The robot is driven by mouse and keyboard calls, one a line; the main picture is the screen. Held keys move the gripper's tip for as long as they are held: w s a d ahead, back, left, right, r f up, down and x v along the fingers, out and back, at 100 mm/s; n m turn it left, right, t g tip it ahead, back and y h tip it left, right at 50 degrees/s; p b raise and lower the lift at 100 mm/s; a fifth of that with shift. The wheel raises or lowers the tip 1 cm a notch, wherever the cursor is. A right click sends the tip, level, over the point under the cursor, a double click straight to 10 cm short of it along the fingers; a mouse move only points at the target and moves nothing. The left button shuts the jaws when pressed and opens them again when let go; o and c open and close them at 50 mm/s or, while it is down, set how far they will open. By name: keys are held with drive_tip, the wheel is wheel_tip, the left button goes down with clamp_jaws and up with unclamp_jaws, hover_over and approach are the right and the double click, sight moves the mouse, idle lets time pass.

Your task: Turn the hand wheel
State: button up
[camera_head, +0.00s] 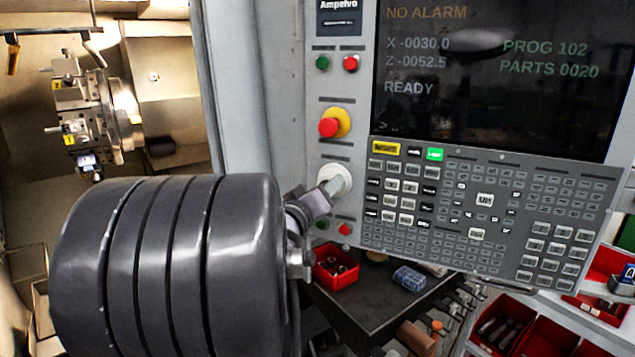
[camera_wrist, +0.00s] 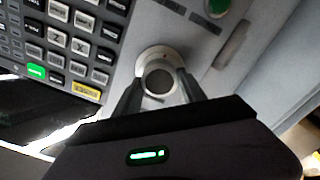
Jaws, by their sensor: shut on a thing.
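The hand wheel (camera_head: 343,172) is a small pale round dial on the grey control panel, below the red and yellow stop button. In the wrist view the hand wheel (camera_wrist: 148,56) shows as a pale ring with a grey round middle. My gripper (camera_head: 328,188) reaches it from the lower left and covers part of its face. In the wrist view the two dark fingers of my gripper (camera_wrist: 160,85) lie on either side of the wheel's middle, shut on it. The exact finger contact is partly hidden.
The stop button (camera_head: 329,126) sits just above the wheel, and the keypad (camera_head: 470,215) lies close to its right. The screen (camera_head: 500,75) reads READY and NO ALARM. Below is a dark tray (camera_head: 385,310) with a red bin (camera_head: 335,270). The turret (camera_head: 88,115) is at the left.

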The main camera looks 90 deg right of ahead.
drive_tip(key=shift+r+n, duration=0.1)
drive_tip(key=shift+n, duration=0.5)
drive_tip(key=shift+p, duration=0.3)
drive_tip(key=o, duration=1.4)
drive_tip(key=shift+d, duration=0.1)
drive_tip(key=shift+c, duration=0.2)
drive_tip(key=b+v, duration=0.1)
drive_tip(key=v, duration=1.6)
drive_tip(key=shift+a, duration=0.2)
